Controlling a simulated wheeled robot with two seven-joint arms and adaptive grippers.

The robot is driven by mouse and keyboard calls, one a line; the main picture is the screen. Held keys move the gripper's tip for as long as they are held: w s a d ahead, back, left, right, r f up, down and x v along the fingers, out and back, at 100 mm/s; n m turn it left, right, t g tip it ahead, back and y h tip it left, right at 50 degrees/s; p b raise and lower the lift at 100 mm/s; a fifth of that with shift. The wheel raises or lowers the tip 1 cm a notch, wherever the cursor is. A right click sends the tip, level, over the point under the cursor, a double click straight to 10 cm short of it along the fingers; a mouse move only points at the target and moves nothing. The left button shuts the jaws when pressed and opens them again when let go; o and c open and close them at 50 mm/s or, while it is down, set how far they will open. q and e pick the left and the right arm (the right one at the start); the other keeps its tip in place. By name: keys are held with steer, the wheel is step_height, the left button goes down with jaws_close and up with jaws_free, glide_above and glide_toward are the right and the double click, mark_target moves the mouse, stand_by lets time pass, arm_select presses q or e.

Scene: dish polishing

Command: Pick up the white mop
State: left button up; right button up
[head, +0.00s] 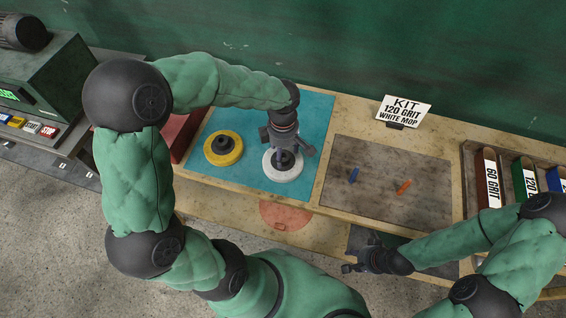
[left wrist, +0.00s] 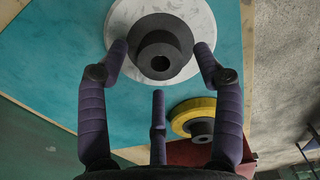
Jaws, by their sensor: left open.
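The white mop (head: 281,176) is a round white disc with a dark hub, lying on the teal mat (head: 312,112). It also shows in the left wrist view (left wrist: 122,28), where its dark hub faces the camera. My left gripper (head: 287,150) is directly over the white mop and partly hides it. In the left wrist view its fingers (left wrist: 160,62) are spread, with two tips on either side of the hub and a third below it. I cannot tell whether they touch it. My right gripper (head: 360,258) is off the front edge of the bench, fingers apart and empty.
A yellow mop (head: 234,157) with a dark hub lies left of the white one. A brown board (head: 385,208) on the right holds a blue piece (head: 354,175) and an orange piece (head: 404,187). A kit sign (head: 404,110) stands behind, and labelled bars stand in a rack at the right.

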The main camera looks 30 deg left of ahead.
arm_select(q)
step_height(320, 180, down, 3)
steer(key=shift+r, duration=0.1)
jaws_close()
steer(key=shift+r, duration=0.15)
